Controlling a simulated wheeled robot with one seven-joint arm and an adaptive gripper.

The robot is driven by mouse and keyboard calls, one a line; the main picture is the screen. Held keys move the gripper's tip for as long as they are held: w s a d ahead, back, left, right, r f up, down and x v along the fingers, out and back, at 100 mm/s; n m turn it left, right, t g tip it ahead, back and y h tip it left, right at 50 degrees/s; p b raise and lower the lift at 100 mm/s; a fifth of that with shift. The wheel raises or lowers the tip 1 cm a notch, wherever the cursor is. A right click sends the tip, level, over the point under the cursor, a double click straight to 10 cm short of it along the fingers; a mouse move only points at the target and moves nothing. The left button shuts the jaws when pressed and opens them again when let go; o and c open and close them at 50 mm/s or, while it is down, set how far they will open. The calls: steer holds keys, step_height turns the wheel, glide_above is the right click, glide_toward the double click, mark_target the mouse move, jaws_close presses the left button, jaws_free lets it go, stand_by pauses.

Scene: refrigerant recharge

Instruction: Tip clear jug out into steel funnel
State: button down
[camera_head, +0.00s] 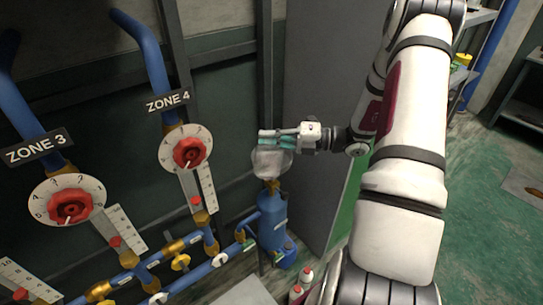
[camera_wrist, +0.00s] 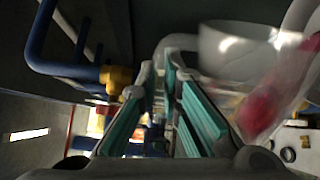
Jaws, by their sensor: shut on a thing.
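My gripper (camera_head: 266,139) reaches in from the right in the head view, with its fingers roughly level. It is shut on the clear jug (camera_head: 268,161), a pale see-through shape just below the fingers. In the wrist view the clear jug (camera_wrist: 285,95) is to the right of the fingers, tilted, with red showing in or through it. A pale grey rounded form (camera_wrist: 235,52) lies beside it; I cannot tell whether this is the steel funnel or part of the jug. The funnel is not clearly distinguishable in the head view.
A blue cylinder (camera_head: 272,218) with a brass top stands below the jug. Blue pipes with brass valves (camera_head: 180,262) and dials (camera_head: 186,150) line the wall at left. A grey panel (camera_head: 320,110) stands behind my gripper. Green floor (camera_head: 490,200) is open at right.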

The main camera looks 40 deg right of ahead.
steer(key=shift+w+d+r+m+b, duration=0.4)
steer(key=shift+w+d+m, duration=0.25)
steer(key=shift+m, duration=0.25)
stand_by(0.4)
steer(key=shift+w, duration=0.1)
